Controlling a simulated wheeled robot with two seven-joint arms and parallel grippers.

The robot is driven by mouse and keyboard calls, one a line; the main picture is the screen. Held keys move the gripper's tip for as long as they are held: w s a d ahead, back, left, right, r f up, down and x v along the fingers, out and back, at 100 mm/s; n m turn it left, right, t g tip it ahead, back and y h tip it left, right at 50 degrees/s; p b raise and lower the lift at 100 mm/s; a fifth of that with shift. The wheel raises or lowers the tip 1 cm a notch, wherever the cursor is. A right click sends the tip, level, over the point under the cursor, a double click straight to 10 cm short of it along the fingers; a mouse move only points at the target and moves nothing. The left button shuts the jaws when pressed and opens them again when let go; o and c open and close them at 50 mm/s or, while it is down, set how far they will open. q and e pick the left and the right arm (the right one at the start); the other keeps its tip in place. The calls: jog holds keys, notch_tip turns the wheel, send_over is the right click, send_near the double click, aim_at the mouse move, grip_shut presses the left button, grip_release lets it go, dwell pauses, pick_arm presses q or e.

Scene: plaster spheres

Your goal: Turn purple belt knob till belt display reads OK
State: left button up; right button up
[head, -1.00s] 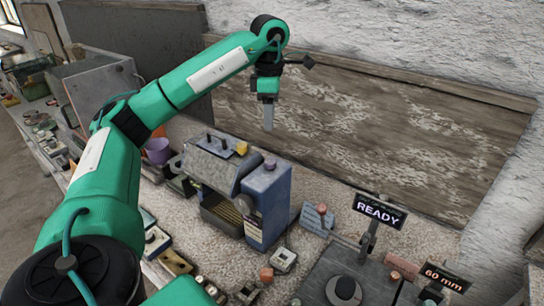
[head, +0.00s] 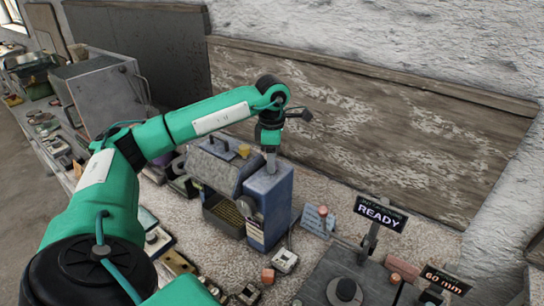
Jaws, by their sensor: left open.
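My left gripper (head: 270,163) points straight down at the top of the machine's blue box. It is open, and its fingers cover the spot where a small mauve knob showed earlier; I cannot tell whether they touch it. A small display (head: 254,227) on the front of the blue box is too small to read. My right gripper is not in view.
A grey cabinet (head: 105,95) stands at the left. Small boxes crowd the bench's front.

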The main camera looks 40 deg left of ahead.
pick_arm(q)
jog(key=shift+f, duration=0.45)
jog(key=shift+c, duration=0.2)
jog(key=c, duration=0.9)
